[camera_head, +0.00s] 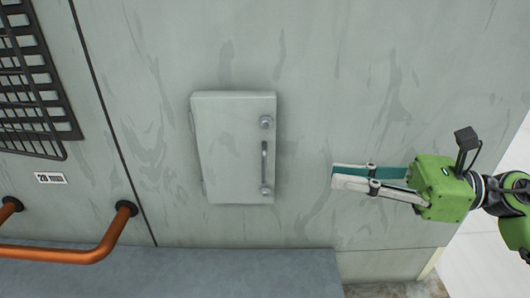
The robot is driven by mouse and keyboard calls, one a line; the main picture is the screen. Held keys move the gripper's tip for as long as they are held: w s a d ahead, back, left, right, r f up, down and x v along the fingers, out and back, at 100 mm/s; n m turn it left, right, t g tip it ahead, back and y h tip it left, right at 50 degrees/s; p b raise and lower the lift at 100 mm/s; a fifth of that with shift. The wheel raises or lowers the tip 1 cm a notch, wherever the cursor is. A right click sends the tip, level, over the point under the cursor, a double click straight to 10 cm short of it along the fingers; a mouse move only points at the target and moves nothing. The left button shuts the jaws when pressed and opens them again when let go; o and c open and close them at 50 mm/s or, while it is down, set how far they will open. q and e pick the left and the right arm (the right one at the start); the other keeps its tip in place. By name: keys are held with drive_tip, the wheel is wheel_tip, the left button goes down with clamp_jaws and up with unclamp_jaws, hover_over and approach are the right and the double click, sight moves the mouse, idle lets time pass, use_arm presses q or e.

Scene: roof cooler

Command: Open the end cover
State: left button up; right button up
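The end cover (225,150) is a pale grey rectangular panel on the grey wall, and it looks closed. Hinge-like tabs show along its left edge. A vertical bar handle (264,163) sits near its right edge, with a round knob (266,122) above it and another round knob (266,190) at its lower end. My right gripper (335,177) comes in from the right, its fingers pointing left towards the cover. It is apart from the handle and holds nothing that I can see. Whether its fingertips are parted is unclear. My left gripper is not in view.
A dark wire grille (30,80) is on the wall at upper left, with a small label (50,178) below it. An orange pipe (70,255) bends out at lower left. A blue-grey ledge (220,275) runs below the cover. The wall between cover and gripper is clear.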

drive_tip(key=p, duration=0.4)
approach(265, 178)
drive_tip(key=a+r, duration=0.2)
drive_tip(key=a, duration=0.3)
drive_tip(key=w+a+p, duration=0.1)
drive_tip(key=a, duration=0.1)
drive_tip(key=w+a+p, duration=0.1)
drive_tip(key=a, duration=0.1)
drive_tip(key=shift+w+a+f, duration=0.15)
drive_tip(key=shift+a+f, duration=0.05)
drive_tip(key=shift+a, duration=0.2)
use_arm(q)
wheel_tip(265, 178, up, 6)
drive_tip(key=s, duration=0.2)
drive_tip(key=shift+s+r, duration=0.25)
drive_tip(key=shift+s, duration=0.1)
use_arm(e)
clamp_jaws()
drive_tip(key=shift+f, duration=0.1)
